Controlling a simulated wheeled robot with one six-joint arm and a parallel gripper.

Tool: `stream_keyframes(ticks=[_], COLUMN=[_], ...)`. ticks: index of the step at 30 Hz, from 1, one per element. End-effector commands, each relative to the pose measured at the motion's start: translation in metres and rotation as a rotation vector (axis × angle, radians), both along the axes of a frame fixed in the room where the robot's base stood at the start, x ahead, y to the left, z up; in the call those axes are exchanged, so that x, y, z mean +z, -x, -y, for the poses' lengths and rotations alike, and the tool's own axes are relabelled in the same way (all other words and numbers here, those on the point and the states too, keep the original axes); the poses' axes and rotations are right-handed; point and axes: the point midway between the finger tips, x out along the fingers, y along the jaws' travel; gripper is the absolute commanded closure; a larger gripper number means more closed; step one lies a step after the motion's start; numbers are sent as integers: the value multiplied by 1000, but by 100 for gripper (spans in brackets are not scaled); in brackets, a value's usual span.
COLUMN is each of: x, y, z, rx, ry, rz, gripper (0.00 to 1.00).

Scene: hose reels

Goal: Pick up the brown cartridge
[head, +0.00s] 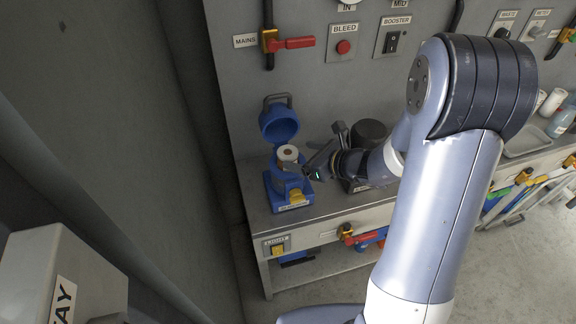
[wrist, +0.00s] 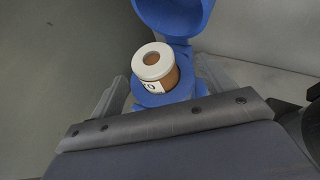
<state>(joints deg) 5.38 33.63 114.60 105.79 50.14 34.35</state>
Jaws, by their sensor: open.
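The brown cartridge (head: 288,154) has a white ring-shaped top with a hole and stands in an open blue housing (head: 290,198) on the bench. The housing's blue lid (head: 278,122) is raised behind it. In the wrist view the cartridge (wrist: 154,66) shows brown sides and a white label with dark letters; its lower part is hidden by the housing. My gripper (head: 311,164) is open, just right of the cartridge in the head view. In the wrist view its grey fingers show to the left and right of the housing, and nothing is held.
A yellow latch (head: 296,195) is on the housing's front. A dark round-topped unit (head: 368,133) stands right of my gripper. The panel behind carries a red-handled valve (head: 293,43) and a red button (head: 343,47). A grey wall runs along the left.

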Motion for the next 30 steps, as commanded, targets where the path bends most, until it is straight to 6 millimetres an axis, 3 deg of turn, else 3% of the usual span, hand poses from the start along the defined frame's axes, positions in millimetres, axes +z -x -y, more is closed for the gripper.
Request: stream_keyframes(ticks=[13,23,30], x=[-23,-27,-27], y=[-20,-25,-25], z=[-37,-42,-42], rx=[4,1,2], ry=[1,2,1], rz=[0,2,2], gripper=[23,23,41])
